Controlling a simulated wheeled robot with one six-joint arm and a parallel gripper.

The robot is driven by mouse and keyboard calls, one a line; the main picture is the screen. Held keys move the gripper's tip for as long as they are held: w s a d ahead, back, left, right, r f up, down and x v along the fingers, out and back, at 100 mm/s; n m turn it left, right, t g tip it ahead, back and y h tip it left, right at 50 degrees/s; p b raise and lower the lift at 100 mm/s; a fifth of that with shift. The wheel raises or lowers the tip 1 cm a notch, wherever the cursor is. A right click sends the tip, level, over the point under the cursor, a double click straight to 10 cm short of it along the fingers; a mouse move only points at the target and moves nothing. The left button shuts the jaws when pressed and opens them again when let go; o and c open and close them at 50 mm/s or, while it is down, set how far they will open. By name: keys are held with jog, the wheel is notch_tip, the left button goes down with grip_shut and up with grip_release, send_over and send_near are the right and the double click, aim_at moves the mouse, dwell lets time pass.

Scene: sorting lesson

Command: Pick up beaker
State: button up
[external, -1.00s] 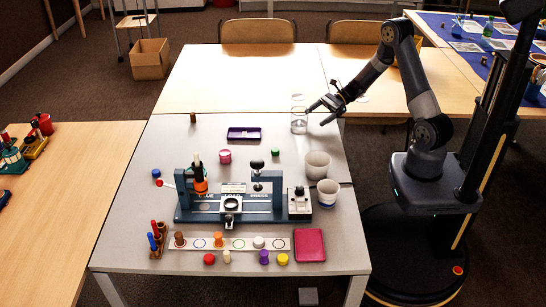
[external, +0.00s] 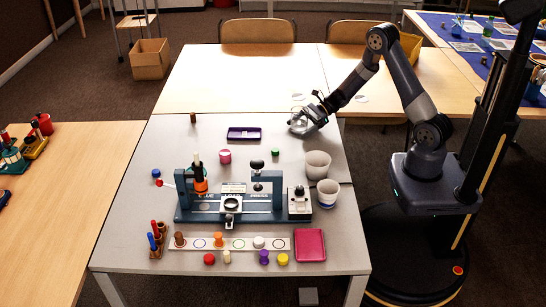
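The clear glass beaker (external: 297,124) is at the back right of the grey table, largely hidden by my gripper. My gripper (external: 307,118) reaches down from the right and is right at the beaker, its fingers low beside or around the glass. The view is too small to tell whether the fingers are closed on it, or whether the beaker is upright or tilted.
Two pale cups, one (external: 317,164) behind the other (external: 328,193), stand in front of the beaker area. A purple tray (external: 244,134) lies to the left, near a small green piece (external: 275,153). A dark press fixture (external: 230,208) fills the table's middle. The wooden table (external: 235,80) behind is mostly clear.

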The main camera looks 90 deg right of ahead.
jog(key=c, duration=1.2)
jog(key=shift+o, duration=0.2)
jog(key=shift+r, duration=0.15)
